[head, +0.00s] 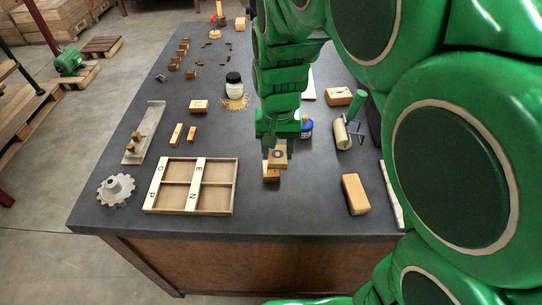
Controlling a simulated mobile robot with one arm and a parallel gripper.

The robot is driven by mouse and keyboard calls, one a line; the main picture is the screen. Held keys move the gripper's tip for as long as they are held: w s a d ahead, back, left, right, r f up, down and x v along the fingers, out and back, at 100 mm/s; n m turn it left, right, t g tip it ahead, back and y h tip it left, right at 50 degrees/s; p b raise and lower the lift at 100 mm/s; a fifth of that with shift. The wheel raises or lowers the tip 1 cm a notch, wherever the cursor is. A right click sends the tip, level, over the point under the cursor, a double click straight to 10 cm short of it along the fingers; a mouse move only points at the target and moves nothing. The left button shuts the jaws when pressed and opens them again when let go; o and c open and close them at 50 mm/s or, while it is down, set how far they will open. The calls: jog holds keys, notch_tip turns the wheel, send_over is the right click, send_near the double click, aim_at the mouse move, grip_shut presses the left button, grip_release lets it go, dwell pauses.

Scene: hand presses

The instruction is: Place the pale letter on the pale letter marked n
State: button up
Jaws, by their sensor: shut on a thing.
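My gripper (276,147) points down over the right middle of the dark table. It is shut on a pale wooden letter block (282,159) with a dark round mark on its face. Another pale letter block (271,176) shows just below the held one, partly covered by it. I cannot read its mark or tell whether the two touch. A shallow wooden tray (235,187) at front left has pale strips bearing letters, among them E and N. A further pale letter block (198,106) with a dark mark lies behind the tray.
A wooden block (355,194) lies right of my gripper, with a green-handled roller (345,133) behind it. A blue jar (307,129) stands close behind my gripper. Small wooden pieces (177,133), a metal bar (148,133) and a grey gear (116,189) lie to the left.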

aim_at(271, 150)
jog(key=shift+w+a+f, duration=0.25)
jog(key=shift+w+f, duration=0.55)
jog(key=shift+f, duration=0.2)
jog(key=shift+w+a+f, duration=0.3)
jog(key=shift+w+f, duration=0.55)
jog(key=shift+f, duration=0.1)
jog(key=shift+w+a+f, duration=0.25)
jog(key=shift+w+f, duration=0.55)
jog(key=shift+f, duration=1.8)
jog(key=shift+f, duration=0.15)
jog(key=o, duration=1)
jog(key=shift+o, duration=0.2)
notch_tip(271, 150, up, 12)
jog(key=shift+r, duration=0.2)
